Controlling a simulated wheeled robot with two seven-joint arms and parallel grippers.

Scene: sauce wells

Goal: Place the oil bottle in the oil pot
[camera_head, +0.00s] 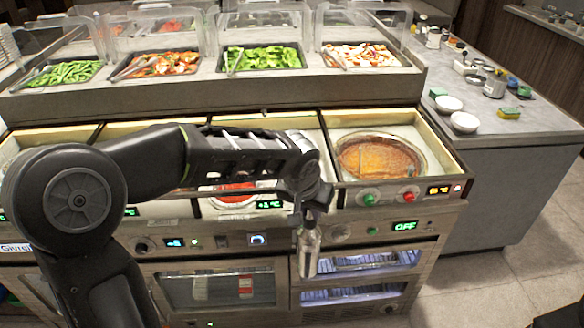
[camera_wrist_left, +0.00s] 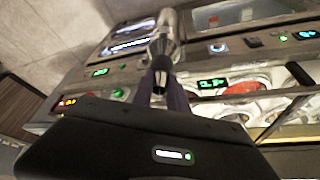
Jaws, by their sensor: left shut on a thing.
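My left gripper (camera_head: 312,200) is shut on a clear bottle with a dark neck (camera_head: 309,252), taken as the oil bottle. The bottle hangs below the fingers, almost upright, in front of the counter's control panel. In the left wrist view the bottle (camera_wrist_left: 166,36) extends beyond the left gripper (camera_wrist_left: 162,82), whose fingers close around its neck end. A round well with brown-orange contents (camera_head: 380,157), which looks like the oil pot, sits in the right-hand bay, up and right of the bottle. My right gripper is not in view.
A red-filled well (camera_head: 235,193) is partly hidden behind my left arm. Food trays (camera_head: 262,58) with clear guards stand behind. The panel has knobs and displays, one reading OFF (camera_head: 404,226). White bowls (camera_head: 464,122) stand on the right counter. Floor is open at lower right.

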